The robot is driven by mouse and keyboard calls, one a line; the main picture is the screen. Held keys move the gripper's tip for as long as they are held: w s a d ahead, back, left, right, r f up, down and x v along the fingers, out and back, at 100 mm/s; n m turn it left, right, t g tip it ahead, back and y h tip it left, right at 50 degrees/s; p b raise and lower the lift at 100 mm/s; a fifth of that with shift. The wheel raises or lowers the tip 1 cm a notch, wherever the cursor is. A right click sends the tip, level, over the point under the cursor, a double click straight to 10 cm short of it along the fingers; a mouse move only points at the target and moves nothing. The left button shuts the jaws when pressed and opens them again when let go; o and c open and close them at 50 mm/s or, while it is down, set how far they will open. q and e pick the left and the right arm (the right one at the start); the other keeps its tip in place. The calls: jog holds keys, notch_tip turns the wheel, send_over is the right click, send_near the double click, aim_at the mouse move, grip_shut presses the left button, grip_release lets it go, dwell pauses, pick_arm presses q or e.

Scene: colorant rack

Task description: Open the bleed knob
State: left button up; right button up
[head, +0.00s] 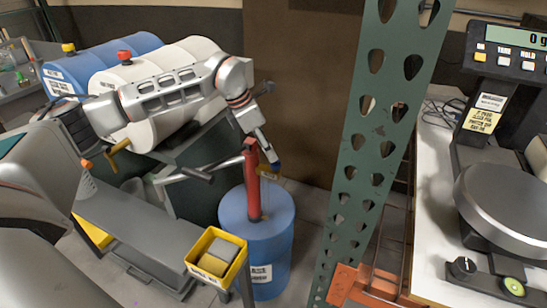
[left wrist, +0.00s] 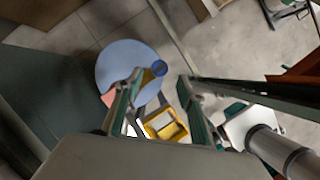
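The small dark-blue knob (head: 277,165), which I take for the bleed knob, sits on a brass-coloured fitting beside the red pump (head: 254,185) on the blue barrel (head: 232,208). My left gripper (head: 268,150) reaches down to it from above. In the left wrist view the fingers (left wrist: 161,78) are apart, with the blue knob (left wrist: 160,68) showing between the fingertips. Contact between fingers and knob cannot be told. The blue barrel (left wrist: 112,62) lies below in that view. The right gripper is not in view.
A yellow bin (head: 205,268) stands in front of the barrel. White (head: 140,75) and blue (head: 115,50) drums lie on a rack behind. A green perforated upright (head: 370,150) stands to the right, beside a bench with a scale (head: 505,200).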

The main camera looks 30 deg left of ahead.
aim_at(274, 163)
pick_arm(q)
jog(key=x, duration=0.5)
jog(key=shift+w+f, duration=0.15)
jog(key=shift+f, duration=0.2)
jog(key=c, duration=1.1)
